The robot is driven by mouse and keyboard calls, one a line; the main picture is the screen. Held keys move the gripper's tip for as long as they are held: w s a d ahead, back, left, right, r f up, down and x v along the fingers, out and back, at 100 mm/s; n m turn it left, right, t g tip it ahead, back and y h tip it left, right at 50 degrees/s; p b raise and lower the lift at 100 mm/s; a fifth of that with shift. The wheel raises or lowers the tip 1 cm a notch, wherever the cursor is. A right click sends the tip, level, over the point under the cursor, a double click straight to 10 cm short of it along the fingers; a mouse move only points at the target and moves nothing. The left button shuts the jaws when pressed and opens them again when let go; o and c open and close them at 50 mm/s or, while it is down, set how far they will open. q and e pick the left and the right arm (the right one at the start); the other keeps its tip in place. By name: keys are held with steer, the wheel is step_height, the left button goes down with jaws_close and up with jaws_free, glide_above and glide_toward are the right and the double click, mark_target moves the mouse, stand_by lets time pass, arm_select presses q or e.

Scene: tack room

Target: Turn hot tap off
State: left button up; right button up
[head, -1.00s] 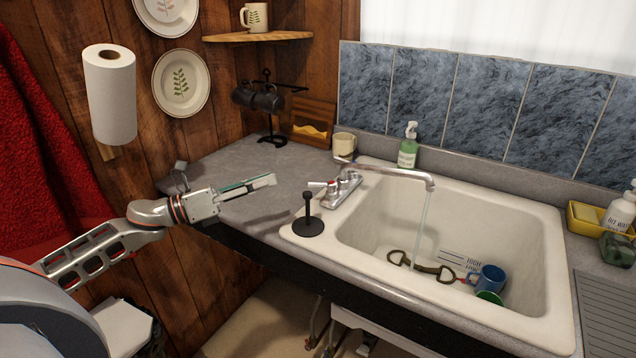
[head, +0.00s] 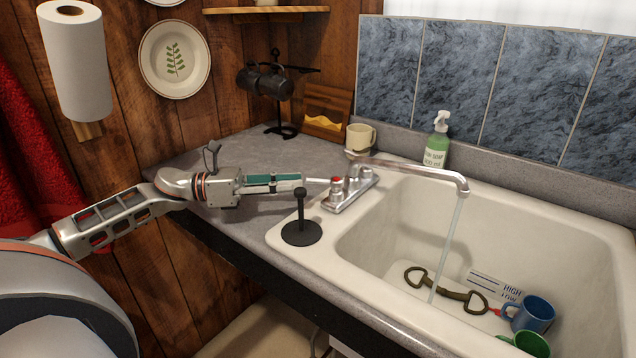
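The faucet (head: 358,182) stands on the sink's back-left corner. Its red-marked hot tap handle (head: 337,184) is at the near end, with a pale lever pointing left toward my gripper. A thin stream of water (head: 447,245) falls from the spout (head: 440,175) into the white sink (head: 385,250). My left gripper (head: 303,181) comes in level from the left, its fingertips close to the lever's end. I cannot tell whether they touch it. The fingers are seen side-on, so their gap is unclear. My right gripper is out of view.
A black upright holder (head: 301,228) stands just in front of my gripper. A beige mug (head: 360,137) and green soap bottle (head: 437,145) stand behind the faucet. A black mug rack (head: 277,95) is at the back. Blue (head: 533,315) and green (head: 527,344) mugs lie in the sink.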

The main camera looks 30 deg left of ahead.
mark_target(316, 181)
arm_select(q)
steer(key=shift+x, duration=3.1)
jaws_close()
